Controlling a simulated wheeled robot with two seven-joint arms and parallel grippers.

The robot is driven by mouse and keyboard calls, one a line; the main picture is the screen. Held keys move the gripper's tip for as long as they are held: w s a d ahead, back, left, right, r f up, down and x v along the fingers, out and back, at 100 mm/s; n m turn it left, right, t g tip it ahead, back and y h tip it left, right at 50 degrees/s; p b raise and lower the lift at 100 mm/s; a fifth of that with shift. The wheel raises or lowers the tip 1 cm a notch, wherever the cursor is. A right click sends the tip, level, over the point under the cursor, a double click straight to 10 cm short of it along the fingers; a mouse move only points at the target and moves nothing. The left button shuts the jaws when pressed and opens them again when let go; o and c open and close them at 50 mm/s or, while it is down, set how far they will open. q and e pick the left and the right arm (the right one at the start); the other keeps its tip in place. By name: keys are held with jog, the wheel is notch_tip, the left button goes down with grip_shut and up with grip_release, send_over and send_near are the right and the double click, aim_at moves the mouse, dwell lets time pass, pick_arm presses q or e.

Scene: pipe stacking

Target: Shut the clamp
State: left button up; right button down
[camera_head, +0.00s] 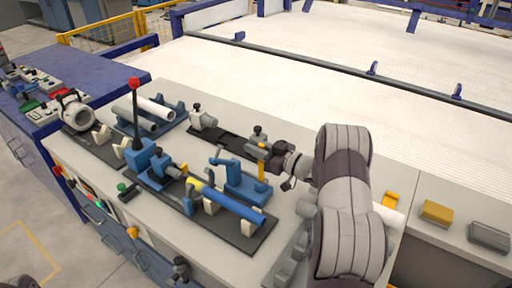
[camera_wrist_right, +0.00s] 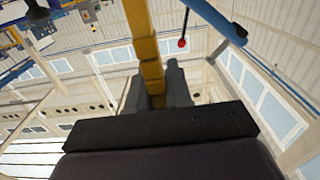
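The blue clamp (camera_head: 238,182) stands on the dark base plate (camera_head: 262,236) beside a blue pipe (camera_head: 235,206). Its yellow handle (camera_head: 262,170) stands roughly upright. My right gripper (camera_head: 264,150) reaches in from the right at the upper part of the handle. In the right wrist view the yellow handle (camera_wrist_right: 148,45) runs between the two grey fingers (camera_wrist_right: 157,85), which sit close against it on both sides. The contact faces are partly hidden. My left gripper is not in the head view.
A blue lever unit with a red knob (camera_head: 134,83) rises left of the clamp. Grey pipes lie on a blue rack (camera_head: 172,106) behind it. Yellow (camera_head: 437,212) and grey (camera_head: 489,236) blocks lie at the right. A large white surface (camera_head: 300,80) extends behind the table.

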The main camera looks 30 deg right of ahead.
jog(key=s+a+f+n+b, duration=0.2)
jog(key=s+a+n+b, duration=0.1)
jog(key=a+n+b, duration=0.3)
jog(key=shift+s+a+f+n+b, duration=0.15)
jog(key=shift+f+n+b, duration=0.1)
jog(key=shift+n+b, duration=0.25)
dwell(0.4)
dwell(0.3)
jog(key=c, duration=1.1)
grip_release()
jog(key=shift+c, duration=0.2)
jog(key=shift+a, duration=0.1)
